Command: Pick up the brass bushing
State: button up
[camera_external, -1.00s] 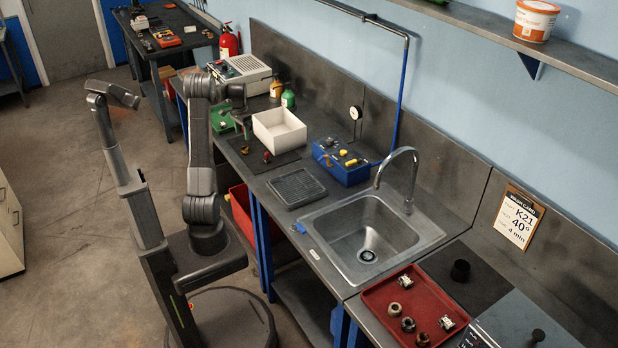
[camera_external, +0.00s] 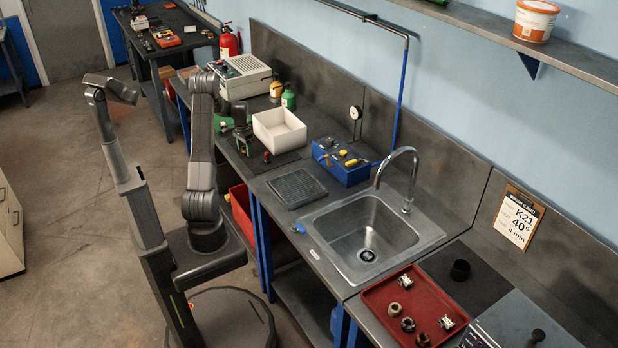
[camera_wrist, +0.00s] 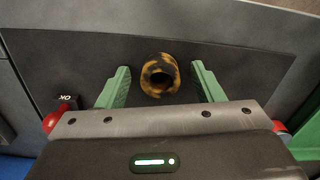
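The brass bushing (camera_wrist: 159,75) shows in the wrist view as a short hollow ring, mottled yellow-brown and dark, with its round opening facing the camera. It is on a dark mat (camera_wrist: 240,65). My gripper (camera_wrist: 161,66) is open, with one green finger on each side of the bushing and a visible gap on both sides. In the external view my gripper (camera_external: 243,142) is low over the bench, in front of the white bin (camera_external: 270,138). The bushing is not clearly visible there, hidden by the gripper.
A small dark red item (camera_external: 267,157) lies on the mat beside my gripper.

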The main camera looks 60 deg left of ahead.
jog(key=c, duration=1.1)
jog(key=shift+c, duration=0.2)
jog(key=shift+r, duration=0.1)
